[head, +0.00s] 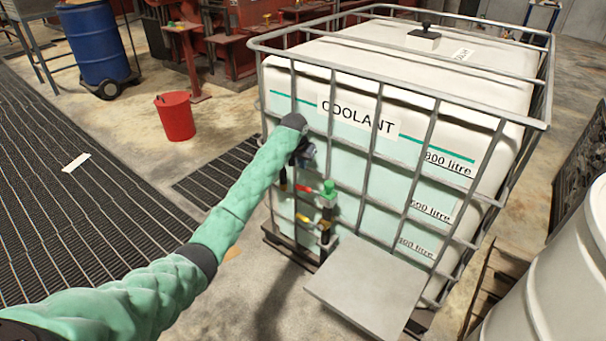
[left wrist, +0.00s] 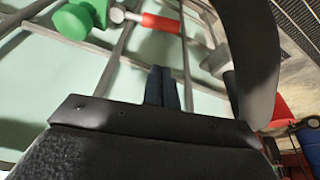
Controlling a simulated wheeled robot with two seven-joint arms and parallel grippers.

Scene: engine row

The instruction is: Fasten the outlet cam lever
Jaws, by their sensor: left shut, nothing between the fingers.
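The tank's outlet fitting shows in the head view at the lower front of the coolant tank (head: 285,105). It has a green knob (head: 328,188), dark and yellow parts below it, and a red lever (head: 302,187) reaching left. The green knob also shows in the left wrist view (left wrist: 74,20), with the red lever (left wrist: 160,22) beside it. I cannot tell for sure which part is the outlet cam lever. My left gripper (head: 306,160) is just above the fitting, close to the cage bars. Its fingers (left wrist: 162,88) are shut and empty, apart from the red lever.
Grey cage bars (head: 370,150) surround the tank and run close to the gripper. A grey plate (head: 365,288) juts out below right of the fitting. A red bucket (head: 176,117) and blue drum (head: 95,42) stand left. A white drum (head: 560,285) stands at right.

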